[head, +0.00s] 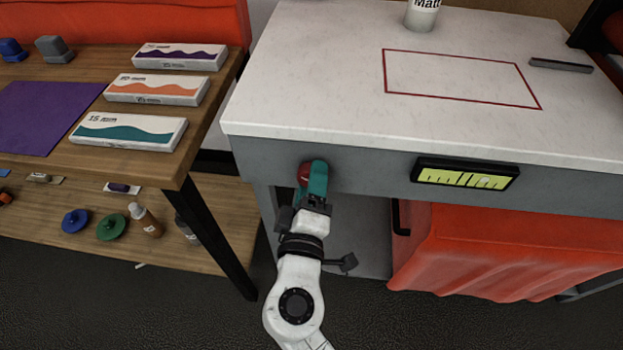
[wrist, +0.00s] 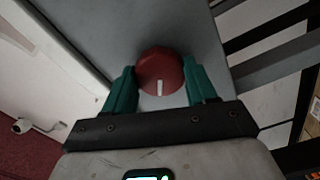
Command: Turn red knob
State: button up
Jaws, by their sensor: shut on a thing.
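The red knob (head: 305,174) sits on the grey front panel of the white-topped table, near its left corner. In the wrist view the knob (wrist: 160,72) is round with a white mark that points down toward my gripper. My gripper (head: 313,178) reaches it from the front, and its teal fingers hide part of the knob in the head view. In the wrist view the fingers (wrist: 161,84) stand on either side of the knob, shut on it. A lit yellow-green gauge with dark bars (head: 466,174) is on the same panel, to the right.
The white tabletop (head: 320,60) carries a red outlined rectangle, a bottle (head: 422,14) and a dark bar (head: 561,65). A wooden shelf (head: 170,170) with several boxes stands close on the left. A red cover (head: 500,255) hangs below the panel on the right.

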jog(key=shift+n+p, duration=0.45)
jog(key=shift+n, duration=0.95)
jog(key=o, duration=1.1)
jog(key=shift+c, duration=0.2)
jog(key=shift+s, duration=0.1)
jog(key=s, duration=1)
jog(key=shift+s+a, duration=0.2)
jog(key=shift+s, duration=0.1)
